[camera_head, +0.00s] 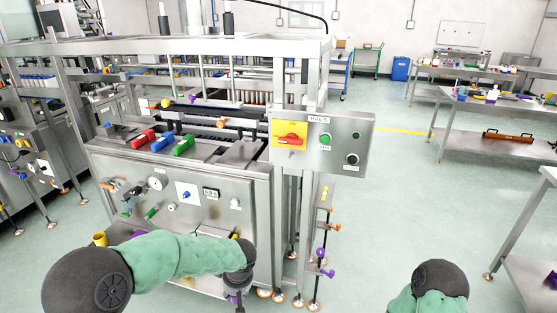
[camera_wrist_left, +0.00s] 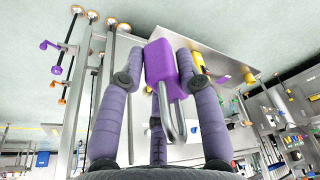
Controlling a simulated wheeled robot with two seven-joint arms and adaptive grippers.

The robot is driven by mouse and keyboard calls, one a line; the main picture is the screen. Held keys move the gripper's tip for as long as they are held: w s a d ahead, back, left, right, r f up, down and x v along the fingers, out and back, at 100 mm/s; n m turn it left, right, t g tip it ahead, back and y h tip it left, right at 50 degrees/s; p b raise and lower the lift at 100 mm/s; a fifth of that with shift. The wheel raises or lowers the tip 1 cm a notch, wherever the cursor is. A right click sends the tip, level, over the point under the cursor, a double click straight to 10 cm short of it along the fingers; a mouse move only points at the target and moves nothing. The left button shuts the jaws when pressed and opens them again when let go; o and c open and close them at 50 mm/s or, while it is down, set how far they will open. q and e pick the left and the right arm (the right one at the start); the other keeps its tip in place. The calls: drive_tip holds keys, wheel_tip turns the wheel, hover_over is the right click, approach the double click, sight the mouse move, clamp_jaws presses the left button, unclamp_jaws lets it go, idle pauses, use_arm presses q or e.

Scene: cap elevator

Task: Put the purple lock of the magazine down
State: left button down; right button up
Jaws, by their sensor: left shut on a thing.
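The purple lock (camera_wrist_left: 162,66), a block-shaped body with a bent grey metal shackle, is between the purple-grey fingers of my left gripper (camera_wrist_left: 160,85) in the left wrist view. The fingers are shut on it, and its shackle points back toward the palm. In the head view my left gripper (camera_head: 237,294) hangs at the bottom, in front of the steel machine (camera_head: 255,215), and the lock cannot be made out there. I cannot tell which part is the magazine. Only a piece of my right arm shows at the lower right; its gripper is out of view.
A grey control box (camera_head: 349,142) with a red-and-yellow switch (camera_head: 290,139) is on the machine's right side. Below it, purple hooks (camera_head: 321,253) and orange hooks stick out from a post. Red, blue and green blocks sit on the machine top. Open floor (camera_head: 400,210) lies to the right.

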use_arm(q)
drive_tip(key=s+a+m+h, duration=0.2)
drive_tip(key=a+m, duration=0.3)
drive_tip(key=m, duration=0.3)
drive_tip(key=shift+s+a+f+t, duration=0.15)
drive_tip(key=shift+s+f+t, duration=0.2)
drive_tip(key=shift+f+t, duration=0.1)
drive_tip(key=s+f, duration=0.4)
drive_tip(key=f, duration=0.1)
drive_tip(key=shift+s+f, duration=0.2)
drive_tip(key=shift+f, duration=0.2)
